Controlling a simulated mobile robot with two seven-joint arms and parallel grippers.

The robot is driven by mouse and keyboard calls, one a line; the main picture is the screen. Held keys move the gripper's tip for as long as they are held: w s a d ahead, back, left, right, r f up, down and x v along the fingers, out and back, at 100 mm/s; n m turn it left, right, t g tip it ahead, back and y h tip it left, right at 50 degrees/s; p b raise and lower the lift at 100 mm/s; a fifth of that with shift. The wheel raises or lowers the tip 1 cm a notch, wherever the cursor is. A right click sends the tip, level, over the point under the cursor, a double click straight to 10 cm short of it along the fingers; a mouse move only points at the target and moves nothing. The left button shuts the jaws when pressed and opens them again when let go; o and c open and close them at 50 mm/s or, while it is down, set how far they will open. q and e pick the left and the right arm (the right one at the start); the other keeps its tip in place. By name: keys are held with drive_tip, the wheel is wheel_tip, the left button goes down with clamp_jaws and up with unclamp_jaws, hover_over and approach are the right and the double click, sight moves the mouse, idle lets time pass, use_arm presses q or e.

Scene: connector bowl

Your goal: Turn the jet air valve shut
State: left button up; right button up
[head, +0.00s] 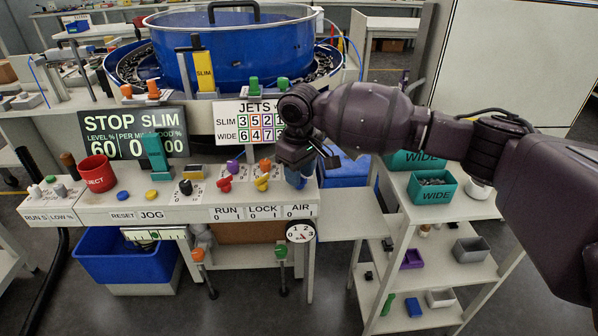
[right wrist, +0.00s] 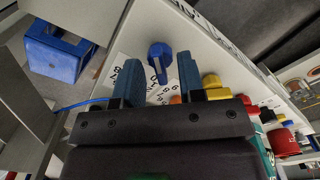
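The jet air valve is a blue knob (right wrist: 158,55) on the sloped white panel, best seen in the right wrist view. It has a pale line on its face. In the head view my right gripper (head: 297,174) is over the panel above the AIR label (head: 298,211) and largely hides the knob. In the right wrist view my right gripper (right wrist: 164,66) is open, with one blue finger on each side of the knob. Gaps show on both sides; I cannot tell how deep the knob lies between the fingers. My left gripper is not in view.
A round dial (head: 300,232) hangs at the panel's front edge. Behind is a large blue bowl (head: 235,50); a shelf with teal WIDE bins (head: 432,188) stands right.

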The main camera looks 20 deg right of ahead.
clamp_jaws()
